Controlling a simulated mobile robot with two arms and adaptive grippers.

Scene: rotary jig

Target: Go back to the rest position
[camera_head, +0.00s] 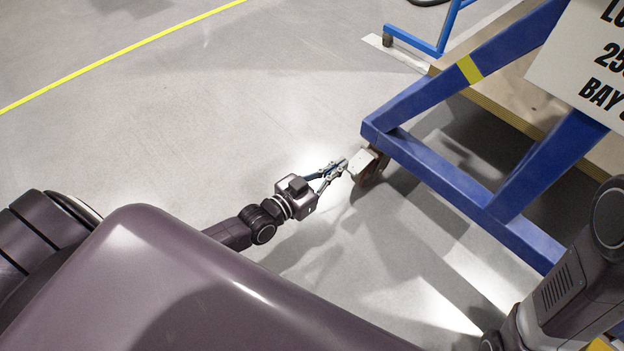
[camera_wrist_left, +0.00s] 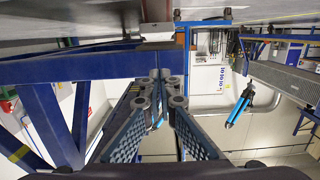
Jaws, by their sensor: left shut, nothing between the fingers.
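My left gripper (camera_head: 340,166) reaches out low over the grey floor in the head view, its arm coming in from the left. Its fingers are shut with nothing between them. Its tips are right beside the caster (camera_head: 372,170) at the corner of the blue frame (camera_head: 440,172); I cannot tell whether they touch. In the left wrist view the fingers (camera_wrist_left: 160,80) meet at their tips, in front of a blue beam (camera_wrist_left: 85,68). My right arm shows at the lower right of the head view, but its gripper is out of view.
A blue stand (camera_head: 425,45) is at the top. The floor at the left is open, with a yellow line (camera_head: 130,48).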

